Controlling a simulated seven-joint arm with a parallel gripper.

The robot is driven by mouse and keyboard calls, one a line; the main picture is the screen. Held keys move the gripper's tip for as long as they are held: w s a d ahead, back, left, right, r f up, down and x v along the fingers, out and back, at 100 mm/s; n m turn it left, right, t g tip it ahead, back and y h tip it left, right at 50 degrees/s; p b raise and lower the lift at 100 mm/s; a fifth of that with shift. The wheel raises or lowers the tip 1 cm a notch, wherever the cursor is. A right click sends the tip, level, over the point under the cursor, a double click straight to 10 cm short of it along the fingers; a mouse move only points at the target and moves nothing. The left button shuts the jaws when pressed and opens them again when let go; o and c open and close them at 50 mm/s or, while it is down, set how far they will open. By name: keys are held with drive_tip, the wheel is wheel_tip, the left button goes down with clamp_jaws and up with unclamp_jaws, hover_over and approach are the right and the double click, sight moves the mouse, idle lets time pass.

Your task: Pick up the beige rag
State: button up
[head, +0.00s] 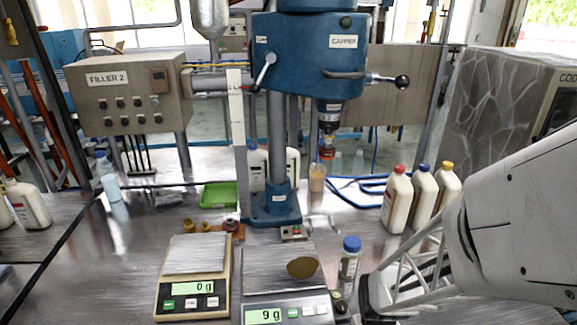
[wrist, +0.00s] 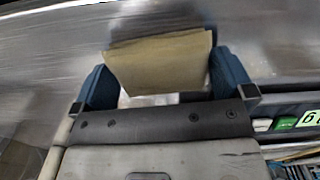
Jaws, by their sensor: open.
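The beige rag (wrist: 158,66) shows in the wrist view as a flat, roughly square cloth. It lies between the two blue fingers of my gripper (wrist: 162,78), which stand apart on either side of it. The gripper is open, and I cannot tell whether a finger touches the rag. In the head view my arm reaches in at the lower right; I cannot make out the rag there, and the gripper is largely out of sight.
Two scales stand at the front: the left scale (head: 167,290) reads 0 g, and the right scale (head: 252,287), bearing a brown oval piece (head: 302,267), reads 9 g. A blue-capped bottle (head: 349,264) stands close to my arm. Several white bottles (head: 423,198) stand behind.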

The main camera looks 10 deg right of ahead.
drive_tip(key=shift+f, duration=0.1)
drive_tip(key=shift+c, duration=0.2)
drive_tip(key=c, duration=0.6)
drive_tip(key=shift+r, duration=0.65)
drive_tip(key=shift+s+r, duration=0.2)
drive_tip(key=shift+r, duration=0.4)
drive_tip(key=shift+s+r, duration=0.2)
drive_tip(key=shift+r, duration=0.4)
drive_tip(key=shift+s+a+r, duration=0.2)
drive_tip(key=shift+s+a, duration=0.3)
drive_tip(key=shift+s, duration=1.95)
drive_tip(key=shift+s+a+r, duration=0.25)
drive_tip(key=shift+s+a, duration=0.2)
drive_tip(key=shift+s, duration=2)
drive_tip(key=shift+s+a+r, duration=0.2)
drive_tip(key=shift+s+a, duration=0.3)
drive_tip(key=shift+s, duration=1.95)
drive_tip(key=shift+s, duration=0.1)
